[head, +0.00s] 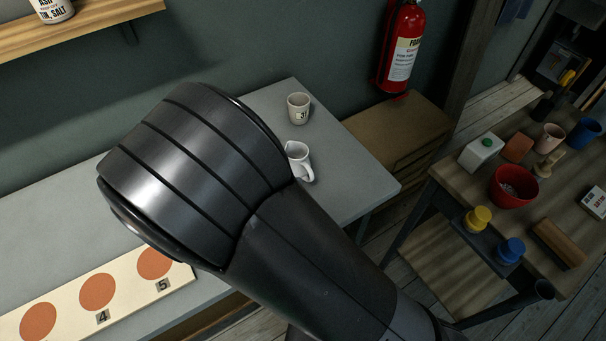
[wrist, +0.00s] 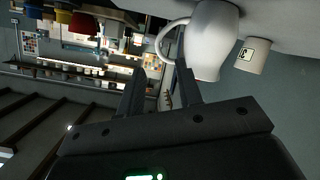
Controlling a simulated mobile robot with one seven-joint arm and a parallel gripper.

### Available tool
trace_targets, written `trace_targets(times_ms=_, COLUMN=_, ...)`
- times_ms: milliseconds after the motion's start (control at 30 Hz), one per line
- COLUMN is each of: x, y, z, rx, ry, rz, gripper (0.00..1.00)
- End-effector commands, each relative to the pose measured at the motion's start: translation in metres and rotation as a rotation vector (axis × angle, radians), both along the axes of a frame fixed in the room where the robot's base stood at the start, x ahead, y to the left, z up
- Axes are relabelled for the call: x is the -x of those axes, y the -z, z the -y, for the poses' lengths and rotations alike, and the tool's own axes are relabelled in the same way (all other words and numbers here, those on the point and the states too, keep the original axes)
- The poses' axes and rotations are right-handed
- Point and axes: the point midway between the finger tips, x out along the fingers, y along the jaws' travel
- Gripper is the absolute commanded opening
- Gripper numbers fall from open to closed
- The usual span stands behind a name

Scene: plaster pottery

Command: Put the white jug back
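The white jug (head: 299,163) stands upright on the grey table, partly hidden by my arm in the head view. In the wrist view, which is tipped over, the jug (wrist: 213,42) is close at the upper right, with its handle toward the fingers. My gripper (wrist: 160,75) is open, with a gap between its two dark fingers. The right finger in the wrist view overlaps the jug's handle; I cannot tell whether it touches. In the head view my arm hides the gripper.
A white numbered cup (head: 298,108) stands behind the jug. A board with orange discs (head: 97,292) and number labels lies at the lower left. A wooden table (head: 480,235) at the right holds a red bowl (head: 513,187) and several pots. A fire extinguisher (head: 402,50) hangs on the wall.

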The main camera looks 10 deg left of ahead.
Motion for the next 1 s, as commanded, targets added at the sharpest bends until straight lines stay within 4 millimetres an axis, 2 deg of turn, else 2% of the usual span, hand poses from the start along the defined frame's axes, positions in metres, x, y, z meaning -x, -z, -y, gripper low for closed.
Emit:
trace_targets(times_ms=100, x=0.015, y=-0.007, z=-0.015, rx=-0.002, ry=-0.003, rz=0.0, gripper=0.33)
trace_targets(times_ms=233, x=0.024, y=-0.012, z=-0.025, rx=-0.001, ry=-0.002, rz=0.0, gripper=0.33)
trace_targets(times_ms=633, x=0.027, y=-0.016, z=-0.026, rx=-0.002, ry=0.008, rz=-0.012, gripper=0.33)
trace_targets(times_ms=767, x=0.017, y=-0.026, z=-0.003, rx=-0.018, ry=0.06, rz=-0.103, gripper=0.33)
trace_targets(times_ms=1000, x=-0.002, y=-0.059, z=0.079, rx=-0.137, ry=0.168, rz=-0.439, gripper=0.33)
